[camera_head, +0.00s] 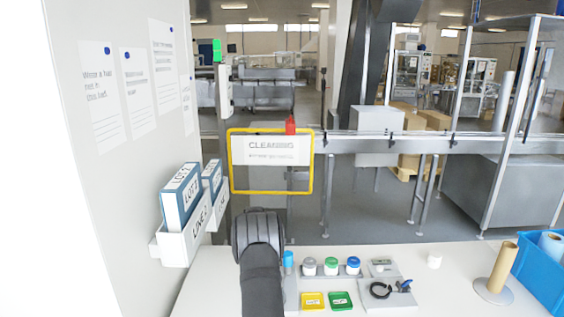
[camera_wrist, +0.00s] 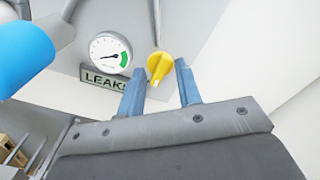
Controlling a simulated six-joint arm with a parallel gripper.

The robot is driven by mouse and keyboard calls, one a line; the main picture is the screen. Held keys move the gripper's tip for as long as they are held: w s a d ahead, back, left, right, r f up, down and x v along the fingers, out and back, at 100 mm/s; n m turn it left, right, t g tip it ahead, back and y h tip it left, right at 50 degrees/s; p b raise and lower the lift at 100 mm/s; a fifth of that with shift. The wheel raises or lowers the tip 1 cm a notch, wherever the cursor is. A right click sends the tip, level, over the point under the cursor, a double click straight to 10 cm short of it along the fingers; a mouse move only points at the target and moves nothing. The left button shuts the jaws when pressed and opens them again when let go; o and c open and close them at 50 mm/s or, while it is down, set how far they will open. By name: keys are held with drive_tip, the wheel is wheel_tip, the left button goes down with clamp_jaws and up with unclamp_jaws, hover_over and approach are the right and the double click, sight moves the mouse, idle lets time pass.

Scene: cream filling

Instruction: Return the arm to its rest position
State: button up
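My arm (camera_head: 261,270) rises from the bottom of the head view, its dark rounded joint above the left end of the white table. My gripper is hidden in that view. In the wrist view my gripper (camera_wrist: 158,70) shows two blue-grey fingers standing apart, with nothing held between them. Beyond the fingertips is a yellow knob (camera_wrist: 159,66) on a pale panel. I cannot tell how far it is from the fingers.
A round gauge (camera_wrist: 110,54) and a LEAK label (camera_wrist: 103,80) are left of the knob; a blue cylinder (camera_wrist: 22,58) is nearby. The table holds capped jars (camera_head: 331,266), a blue bin (camera_head: 542,278) and a cardboard roll (camera_head: 503,268). A yellow-framed CLEANING sign (camera_head: 271,190) stands behind.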

drive_tip(key=n, duration=0.4)
drive_tip(key=shift+n, duration=0.4)
idle(0.4)
wheel_tip(320, 180, up, 17)
drive_tip(key=m, duration=0.9)
wheel_tip(320, 180, down, 17)
clamp_jaws()
